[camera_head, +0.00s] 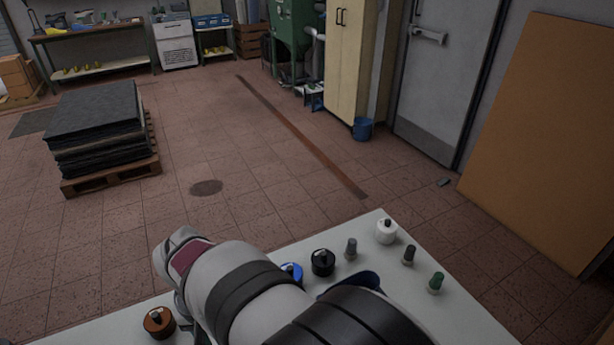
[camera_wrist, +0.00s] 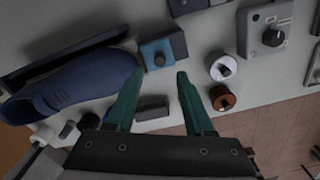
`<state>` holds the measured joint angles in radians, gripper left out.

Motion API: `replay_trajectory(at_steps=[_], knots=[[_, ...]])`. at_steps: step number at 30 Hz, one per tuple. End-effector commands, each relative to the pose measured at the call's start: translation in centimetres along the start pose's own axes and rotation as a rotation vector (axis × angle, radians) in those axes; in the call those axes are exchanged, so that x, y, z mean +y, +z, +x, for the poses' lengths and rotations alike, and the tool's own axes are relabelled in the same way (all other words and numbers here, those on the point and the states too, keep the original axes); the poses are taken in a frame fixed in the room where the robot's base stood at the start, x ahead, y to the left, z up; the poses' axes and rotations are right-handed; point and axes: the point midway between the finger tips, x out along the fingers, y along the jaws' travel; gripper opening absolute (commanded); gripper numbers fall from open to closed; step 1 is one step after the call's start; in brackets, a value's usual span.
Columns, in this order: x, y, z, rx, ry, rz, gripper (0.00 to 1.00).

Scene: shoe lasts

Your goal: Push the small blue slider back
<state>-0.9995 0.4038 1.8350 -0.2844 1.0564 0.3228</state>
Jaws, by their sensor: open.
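A small blue block with a dark knob (camera_wrist: 156,54) sits at a dark grey block or rail in the wrist view; I take it for the small blue slider. My gripper (camera_wrist: 159,77) has two green fingers spread apart in the wrist view, with nothing between their tips. The tips appear just below the blue block, the left one close to its lower left corner; I cannot tell whether they touch it. In the head view my arm hides the gripper and this block.
A blue shoe-shaped last (camera_wrist: 70,88) lies left of the fingers. A white knob (camera_wrist: 223,67), a copper knob (camera_wrist: 222,98) and a grey box with a dial (camera_wrist: 266,30) stand to the right. The head view shows several knobs, including a black one (camera_head: 323,262), along the pale table (camera_head: 465,318).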

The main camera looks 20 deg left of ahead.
Motion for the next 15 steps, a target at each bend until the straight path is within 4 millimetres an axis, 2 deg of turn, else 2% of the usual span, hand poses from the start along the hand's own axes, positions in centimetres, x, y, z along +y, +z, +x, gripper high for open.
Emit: replay_trajectory(at_steps=[1, 3, 6, 10, 15], knots=[[0.1, 0.1, 1.4, -0.005, 0.003, -0.001, 0.53], [0.1, 0.1, 2.9, -0.003, 0.002, 0.000, 0.53], [0.0, 0.0, 4.5, -0.002, 0.001, 0.000, 0.53], [0.0, 0.0, 5.5, -0.001, 0.000, 0.001, 0.53], [0.0, 0.0, 5.8, 0.001, -0.001, 0.000, 0.53]])
